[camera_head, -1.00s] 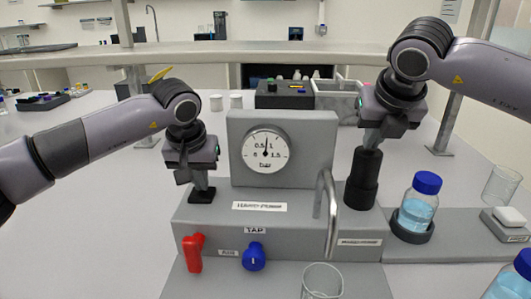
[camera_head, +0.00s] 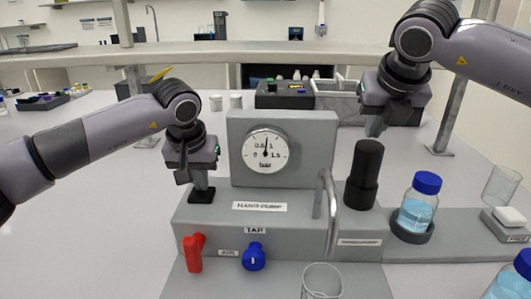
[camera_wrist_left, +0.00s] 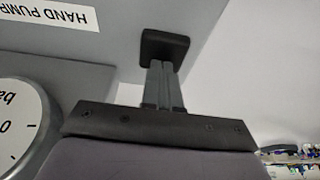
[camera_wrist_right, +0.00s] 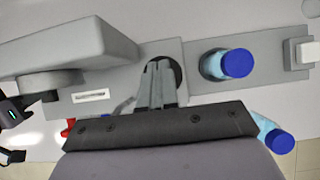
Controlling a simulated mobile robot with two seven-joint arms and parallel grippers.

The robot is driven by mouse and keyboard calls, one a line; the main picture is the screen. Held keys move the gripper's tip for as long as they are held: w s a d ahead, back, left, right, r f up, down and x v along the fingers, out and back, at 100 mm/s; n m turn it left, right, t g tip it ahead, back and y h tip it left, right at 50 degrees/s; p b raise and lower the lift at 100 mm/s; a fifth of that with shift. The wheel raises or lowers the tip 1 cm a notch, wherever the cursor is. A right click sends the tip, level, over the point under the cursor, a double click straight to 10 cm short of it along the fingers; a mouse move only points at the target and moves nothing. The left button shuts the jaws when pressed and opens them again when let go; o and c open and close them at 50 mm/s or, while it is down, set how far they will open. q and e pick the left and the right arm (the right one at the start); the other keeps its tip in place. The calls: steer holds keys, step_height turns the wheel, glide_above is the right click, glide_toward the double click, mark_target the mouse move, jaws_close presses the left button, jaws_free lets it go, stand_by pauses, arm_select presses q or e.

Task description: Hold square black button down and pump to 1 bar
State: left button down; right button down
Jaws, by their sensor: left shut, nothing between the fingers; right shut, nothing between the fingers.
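The square black button (camera_head: 202,195) sits at the left of the grey rig. My left gripper (camera_head: 201,186) is shut, with its fingertips on the button's top; they also meet the button (camera_wrist_left: 165,47) in the left wrist view. The round gauge (camera_head: 265,150) has its needle pointing about straight up, between 0.5 and 1. The black pump cylinder (camera_head: 365,175) stands upright at the right of the rig. My right gripper (camera_head: 375,130) is shut and empty just above the cylinder, apparently clear of it. In the right wrist view its fingers partly hide the cylinder (camera_wrist_right: 178,72).
A bent metal pipe (camera_head: 330,215) stands left of the cylinder, above a glass beaker (camera_head: 322,282). A blue-capped bottle (camera_head: 416,205) stands to its right. A red lever (camera_head: 193,253) and a blue tap (camera_head: 254,257) are on the rig's front.

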mark_target(371, 145)
arm_select(q)
steer(key=shift+s+f, duration=0.1)
steer(key=shift+f, duration=0.25)
arm_select(e)
steer(key=shift+f, duration=2)
steer(key=shift+r, duration=1.95)
steer(key=shift+r, duration=0.1)
steer(key=shift+r, duration=1.95)
